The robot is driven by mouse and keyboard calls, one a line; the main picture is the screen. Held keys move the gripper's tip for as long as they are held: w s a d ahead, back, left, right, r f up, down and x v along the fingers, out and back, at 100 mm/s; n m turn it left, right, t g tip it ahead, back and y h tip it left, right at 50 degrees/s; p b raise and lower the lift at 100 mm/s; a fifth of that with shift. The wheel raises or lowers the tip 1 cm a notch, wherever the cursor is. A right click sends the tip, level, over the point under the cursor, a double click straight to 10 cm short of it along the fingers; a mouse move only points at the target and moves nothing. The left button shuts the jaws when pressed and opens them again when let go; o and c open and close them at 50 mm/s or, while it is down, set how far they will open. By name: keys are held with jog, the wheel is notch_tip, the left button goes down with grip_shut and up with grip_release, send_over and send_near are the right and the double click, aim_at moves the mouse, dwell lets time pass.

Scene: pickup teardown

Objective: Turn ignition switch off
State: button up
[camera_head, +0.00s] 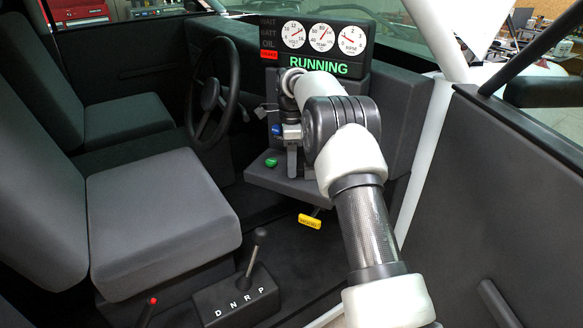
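The dash panel (328,68) shows green "RUNNING" text (318,66) under three round gauges. A red lamp (269,55) is lit at its left. My gripper (292,160) hangs in front of the dash below the panel, right of the steering wheel. Its fingers point down and look dark and narrow; I cannot tell whether they are open or shut, or touch anything. A small blue part (277,129) shows beside my gripper, and a green knob (271,162) sits lower left of it. I cannot make out the ignition switch; my gripper and arm cover part of the dash.
The steering wheel (213,95) stands close to the left of my gripper. A yellow handle (309,222) hangs under the dash. The gear lever (252,258) and a red-tipped lever (152,301) rise from the floor. The seat (160,215) is at left, the open door (490,200) at right.

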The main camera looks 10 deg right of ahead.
jog(key=shift+f, duration=0.4)
grip_shut()
